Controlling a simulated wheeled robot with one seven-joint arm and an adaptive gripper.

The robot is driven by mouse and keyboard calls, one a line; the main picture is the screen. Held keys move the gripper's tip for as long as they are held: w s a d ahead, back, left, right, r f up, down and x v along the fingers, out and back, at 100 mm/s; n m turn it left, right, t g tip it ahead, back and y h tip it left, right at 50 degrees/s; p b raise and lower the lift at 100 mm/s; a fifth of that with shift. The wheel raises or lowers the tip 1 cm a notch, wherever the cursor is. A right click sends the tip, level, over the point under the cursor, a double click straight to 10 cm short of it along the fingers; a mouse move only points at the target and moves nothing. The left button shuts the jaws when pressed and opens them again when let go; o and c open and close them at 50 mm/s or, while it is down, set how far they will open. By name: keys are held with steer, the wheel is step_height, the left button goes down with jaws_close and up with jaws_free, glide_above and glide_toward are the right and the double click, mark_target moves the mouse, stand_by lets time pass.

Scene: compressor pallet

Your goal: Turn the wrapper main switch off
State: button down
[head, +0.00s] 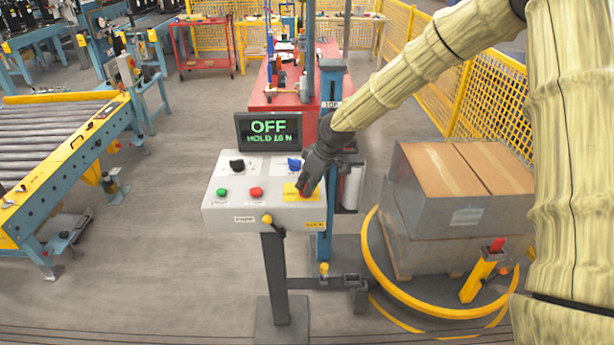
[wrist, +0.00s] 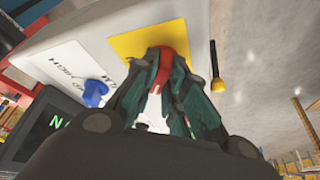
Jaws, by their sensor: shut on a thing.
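The control box (head: 235,205) stands on a dark post. A red main switch handle (head: 305,193) sits on a yellow plate (head: 291,193) at its right side; it also shows in the wrist view (wrist: 163,62) on the yellow plate (wrist: 150,42). My gripper (head: 306,190) is at the plate, its fingers closed around the red handle; the wrist view shows both fingertips (wrist: 165,75) on it. The fingers hide most of the handle. The display (head: 268,131) above the box reads "OFF" in green, with a smaller line that looks like "HOLD" and a number.
The box also carries a black knob (head: 237,165), a blue knob (head: 294,164), a green button (head: 222,191) and a red button (head: 256,191). A yellow-tipped lever (head: 267,219) juts from its front. A wrapped pallet load (head: 455,210) stands right, a roller conveyor (head: 60,135) left.

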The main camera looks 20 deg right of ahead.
steer(key=n+g+y+p, duration=0.1)
steer(key=n, duration=0.2)
steer(key=shift+d, duration=0.1)
steer(key=shift+w+f+n+g, duration=0.1)
steer(key=shift+n+g, duration=0.4)
steer(key=shift+n, duration=1.2)
steer(key=c, duration=1.5)
jaws_free()
steer(key=shift+o, duration=0.2)
steer(key=v, duration=1.2)
steer(key=shift+w+d, duration=0.15)
steer(key=shift+d, duration=0.05)
steer(key=shift+f, duration=0.1)
